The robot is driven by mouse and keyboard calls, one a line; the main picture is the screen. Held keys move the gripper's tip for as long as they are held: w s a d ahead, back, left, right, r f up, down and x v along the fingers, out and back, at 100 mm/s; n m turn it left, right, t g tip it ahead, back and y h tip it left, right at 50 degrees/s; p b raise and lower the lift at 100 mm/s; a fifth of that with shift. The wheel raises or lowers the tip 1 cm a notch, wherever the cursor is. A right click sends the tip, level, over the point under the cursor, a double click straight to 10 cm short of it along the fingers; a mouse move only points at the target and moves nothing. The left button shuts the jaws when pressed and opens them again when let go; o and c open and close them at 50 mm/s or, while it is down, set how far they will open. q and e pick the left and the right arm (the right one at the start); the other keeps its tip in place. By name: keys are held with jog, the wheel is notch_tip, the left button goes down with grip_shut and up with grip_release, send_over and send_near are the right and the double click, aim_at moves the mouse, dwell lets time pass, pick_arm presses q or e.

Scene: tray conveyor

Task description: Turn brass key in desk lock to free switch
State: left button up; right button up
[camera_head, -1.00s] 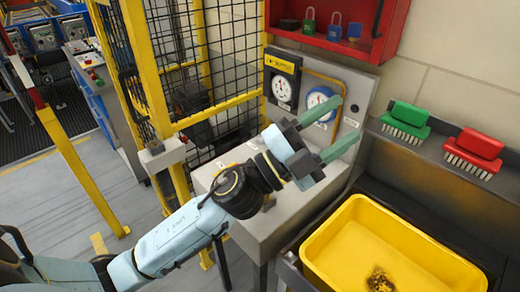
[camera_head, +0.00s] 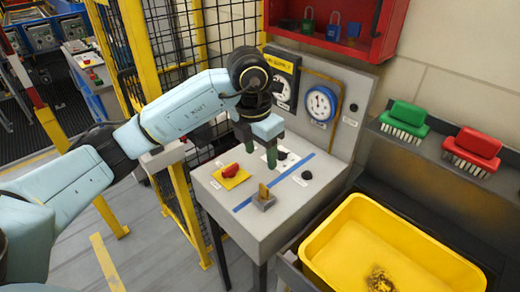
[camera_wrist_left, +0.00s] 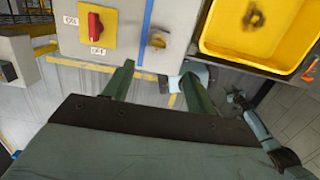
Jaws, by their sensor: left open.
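The brass key (camera_head: 263,191) stands upright in the desk lock (camera_head: 264,202), near the front of the grey desk top (camera_head: 225,205). It also shows in the left wrist view (camera_wrist_left: 158,41), beside the blue stripe. The red switch (camera_head: 230,170) sits on a yellow plate to the left of the key; the left wrist view shows it too (camera_wrist_left: 94,28), with ON and OFF labels. My left gripper (camera_head: 259,155) is open and points down above the desk, behind the key in the head view. Its two fingers (camera_wrist_left: 157,75) are apart and empty. My right gripper is not in view.
A blue stripe (camera_head: 275,181) crosses the desk top, with a black knob (camera_head: 306,175) beyond it. Gauges (camera_head: 320,104) stand on the back panel. A yellow bin (camera_head: 335,225) is at right, a yellow mesh fence (camera_head: 145,75) at left.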

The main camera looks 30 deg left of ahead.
aim_at(264, 186)
pick_arm(q)
jog(key=f, duration=0.4)
jog(key=w+f, duration=0.1)
jog(key=f, duration=0.3)
jog(key=f+p, duration=0.1)
jog(key=f, duration=0.4)
jog(key=shift+w+d+f, duration=0.1)
jog(key=shift+w+d, duration=0.05)
jog(key=shift+w, duration=0.05)
jog(key=shift+c, duration=0.5)
jog(key=c, duration=1)
jog(key=shift+m+b, duration=0.75)
jog(key=shift+m, duration=0.65)
jog(key=shift+c, duration=0.3)
jog(key=shift+m+b, duration=0.7)
jog(key=shift+m, duration=0.3)
jog(key=shift+m+b, duration=0.35)
jog(key=shift+m, duration=0.25)
